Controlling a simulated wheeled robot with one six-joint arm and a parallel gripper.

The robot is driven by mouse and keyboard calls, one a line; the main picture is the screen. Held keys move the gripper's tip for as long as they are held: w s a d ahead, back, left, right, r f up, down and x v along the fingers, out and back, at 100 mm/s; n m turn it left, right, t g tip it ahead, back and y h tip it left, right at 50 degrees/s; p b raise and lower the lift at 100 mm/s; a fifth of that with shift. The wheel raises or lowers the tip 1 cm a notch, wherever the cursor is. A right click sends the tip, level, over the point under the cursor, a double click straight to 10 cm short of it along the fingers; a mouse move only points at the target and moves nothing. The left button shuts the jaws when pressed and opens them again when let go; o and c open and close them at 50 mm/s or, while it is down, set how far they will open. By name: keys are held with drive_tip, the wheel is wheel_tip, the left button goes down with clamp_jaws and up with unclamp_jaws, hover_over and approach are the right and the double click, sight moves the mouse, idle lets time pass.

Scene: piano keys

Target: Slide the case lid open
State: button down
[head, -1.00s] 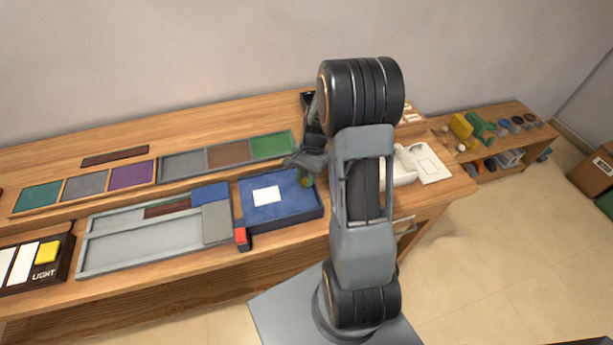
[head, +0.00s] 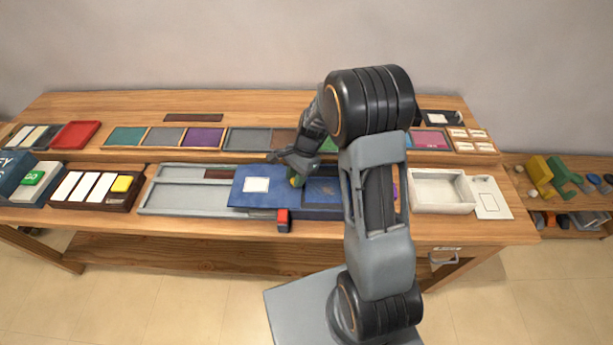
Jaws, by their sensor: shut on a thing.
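The blue case lid (head: 262,201) with a white label lies shifted to the left of its blue case (head: 312,213), overhanging the grey tray. The right part of the case is uncovered and shows a dark blue interior (head: 322,190). My gripper (head: 293,171) is at the lid's right end, shut on a small green and yellow handle (head: 296,181). The fingertips are partly hidden by the gripper body. My arm hides the case's right end.
A grey compartment tray (head: 180,211) sits left of the case. A red-topped block (head: 283,216) stands at the case's front edge. A white open box (head: 440,205) is to the right. Coloured panels (head: 204,138) line the raised shelf behind.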

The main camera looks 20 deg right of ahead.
drive_tip(key=shift+w+a, duration=0.1)
drive_tip(key=c, duration=0.9)
unclamp_jaws()
drive_tip(key=shift+r, duration=0.1)
drive_tip(key=v, duration=1.3)
drive_tip(key=shift+r+b, duration=0.35)
